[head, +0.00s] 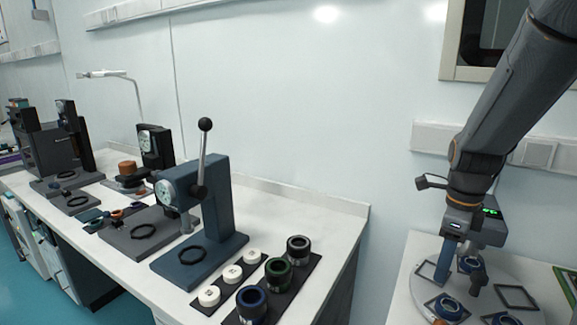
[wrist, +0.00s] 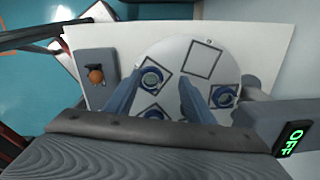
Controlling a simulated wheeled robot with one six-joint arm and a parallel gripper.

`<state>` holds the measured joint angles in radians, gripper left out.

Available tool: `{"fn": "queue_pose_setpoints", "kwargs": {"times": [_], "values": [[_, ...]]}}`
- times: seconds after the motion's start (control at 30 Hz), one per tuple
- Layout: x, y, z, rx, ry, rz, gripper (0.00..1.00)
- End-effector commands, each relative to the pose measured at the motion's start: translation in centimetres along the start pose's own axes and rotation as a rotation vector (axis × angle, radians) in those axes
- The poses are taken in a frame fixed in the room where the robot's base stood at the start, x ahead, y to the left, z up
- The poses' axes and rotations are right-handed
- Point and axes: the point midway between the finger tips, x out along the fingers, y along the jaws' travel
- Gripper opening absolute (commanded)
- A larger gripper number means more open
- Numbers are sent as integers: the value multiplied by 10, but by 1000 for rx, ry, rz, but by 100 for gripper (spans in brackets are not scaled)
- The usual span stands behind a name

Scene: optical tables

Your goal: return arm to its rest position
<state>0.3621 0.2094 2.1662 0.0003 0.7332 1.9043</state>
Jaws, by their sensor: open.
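My gripper (head: 463,272) points down over a round white plate (head: 424,250) on the right-hand table. Its two blue-grey fingers are apart, and they also show in the wrist view (wrist: 160,80). A blue ring-shaped part (wrist: 151,80) lies in a square outline on the plate and appears between the fingers. I cannot tell whether the fingers touch it. A second blue ring (wrist: 222,97) lies to the right of the fingers, and a third (wrist: 154,113) lies nearer, partly hidden. My arm reaches down from the upper right of the head view.
An empty square outline (wrist: 202,62) is on the plate. A small box with an orange knob (wrist: 96,76) stands left of it. On the left bench are a blue lever press (head: 215,205), several dark lens barrels (head: 278,273) and white discs (head: 232,274). A gap separates the two tables.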

Motion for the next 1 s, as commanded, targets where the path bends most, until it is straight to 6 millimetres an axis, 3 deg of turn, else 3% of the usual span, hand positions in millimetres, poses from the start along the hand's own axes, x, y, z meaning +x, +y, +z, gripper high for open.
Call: {"fn": "queue_pose_setpoints", "kwargs": {"times": [0.3,0.7,0.9,1.0], "values": [[15,63,37,-801,-6,-20,49],[33,143,60,-1793,3,-55,49],[39,170,63,-2144,14,-70,49],[41,176,63,-2231,17,-74,49]]}}
